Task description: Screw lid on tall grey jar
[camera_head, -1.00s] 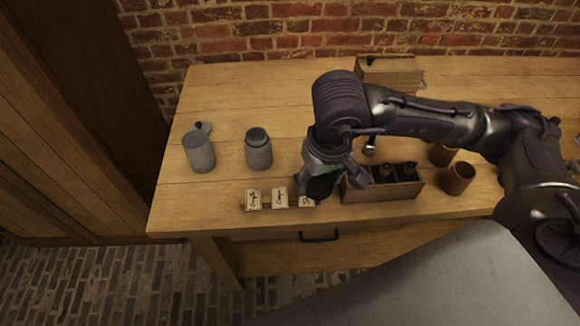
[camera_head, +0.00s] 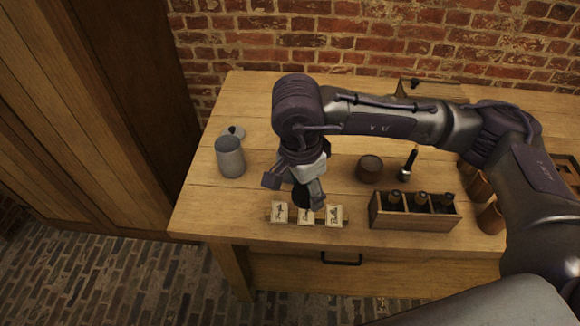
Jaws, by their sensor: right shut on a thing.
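A grey jar (camera_head: 230,160) stands upright on the left part of the table. A small grey lid-like disc with a dark knob (camera_head: 237,132) lies just behind it. My right gripper (camera_head: 296,194) points down, to the right of this jar and apart from it. It is shut on a dark roundish thing (camera_head: 302,198), mostly hidden by the fingers; I cannot tell exactly what it is. A second grey jar is not visible now; my right gripper and wrist cover that area. My left gripper is not in view.
Label blocks (camera_head: 334,215) stand at the front edge, close to my right gripper. A wooden rack (camera_head: 416,219) holds dark bottles. A dark brown jar (camera_head: 370,168), a dark-handled tool (camera_head: 408,162) and brown cups (camera_head: 490,218) stand to the right. The left table corner is clear.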

